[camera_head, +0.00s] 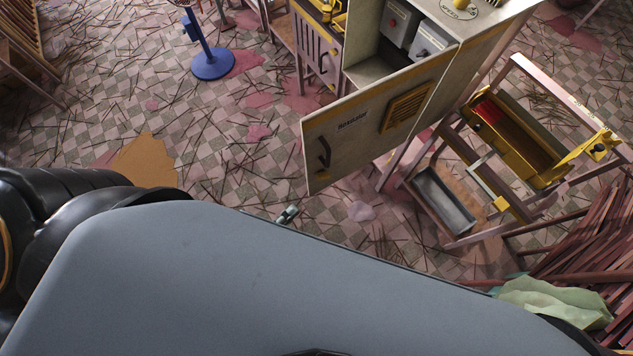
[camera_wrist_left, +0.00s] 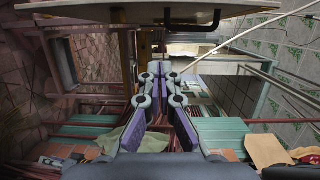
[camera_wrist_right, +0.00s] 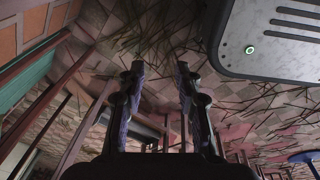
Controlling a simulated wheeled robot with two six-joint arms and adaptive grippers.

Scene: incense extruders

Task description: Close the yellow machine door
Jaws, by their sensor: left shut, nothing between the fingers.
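The machine door (camera_head: 365,125) stands open in the head view, swung out from the cabinet. It is a greyish-beige panel with a yellow vent (camera_head: 408,105) and a black handle (camera_head: 322,152) near its left edge. My left gripper (camera_head: 288,214) is just below and left of the door, apart from it, mostly hidden behind my grey body. In the left wrist view its fingers (camera_wrist_left: 157,70) are shut and empty, and a black handle (camera_wrist_left: 165,23) spans the top, ahead of them. My right gripper (camera_wrist_right: 160,68) is open and empty over the floor, outside the head view.
The open cabinet (camera_head: 370,70) holds grey boxes. A yellow trough machine (camera_head: 520,140) on a wooden frame and a pile of brown sticks (camera_head: 590,240) stand right. A blue round-based stand (camera_head: 212,63) is at the back left. Thin sticks litter the tiled floor between.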

